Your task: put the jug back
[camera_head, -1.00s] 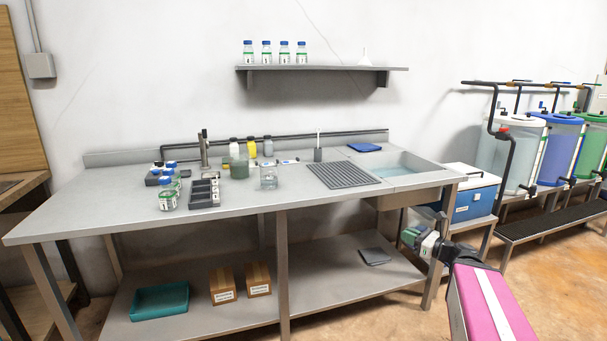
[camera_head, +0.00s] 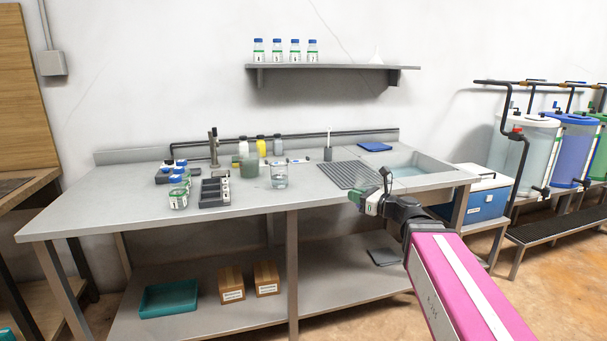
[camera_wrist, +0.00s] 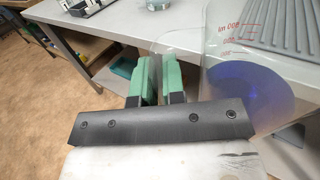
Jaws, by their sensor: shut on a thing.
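The jug (camera_wrist: 222,62) is clear, with red volume marks, and fills the right side of the wrist view. A blue-purple round patch shows low in it. My gripper (camera_wrist: 158,72) has green fingertips close together at the jug's left side, shut on it. In the head view my gripper (camera_head: 358,197) is at the front edge of the steel bench (camera_head: 130,205), before the ribbed drain mat. The clear jug is hard to make out there. Its exact grip point and any contents are unclear.
The ribbed drain mat (camera_head: 345,175) lies beside the sink (camera_head: 415,168). A clear beaker (camera_head: 279,177), a dark rack (camera_head: 214,192) and several bottles stand farther left. The wall shelf (camera_head: 340,68) holds bottles and a funnel. The bench's front left is clear.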

